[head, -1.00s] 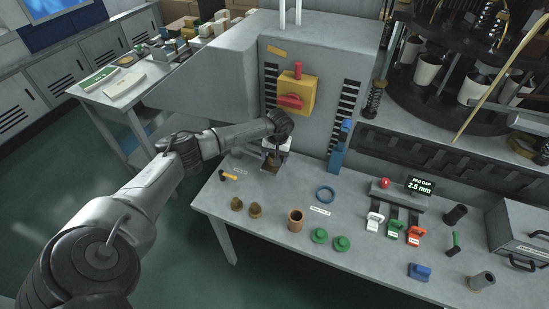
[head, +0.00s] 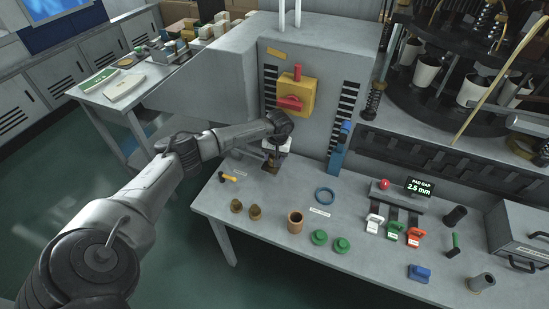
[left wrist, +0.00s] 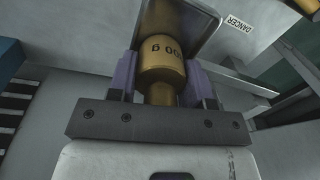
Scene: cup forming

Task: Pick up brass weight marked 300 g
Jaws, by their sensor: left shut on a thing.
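The brass weight (left wrist: 163,60) sits between the purple-padded fingers of my left gripper (left wrist: 165,82) in the left wrist view. Its marking appears upside down and reads as 300 g. In the head view my left gripper (head: 272,158) is near the far left part of the bench, in front of the grey machine housing. The weight (head: 271,161) shows there only as a small brass patch, partly hidden by the gripper. I cannot tell how far it is above the bench. My right gripper is not in view.
A yellow box with a red handle (head: 290,95) is on the housing. A small yellow-headed tool (head: 228,177) lies left of the gripper.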

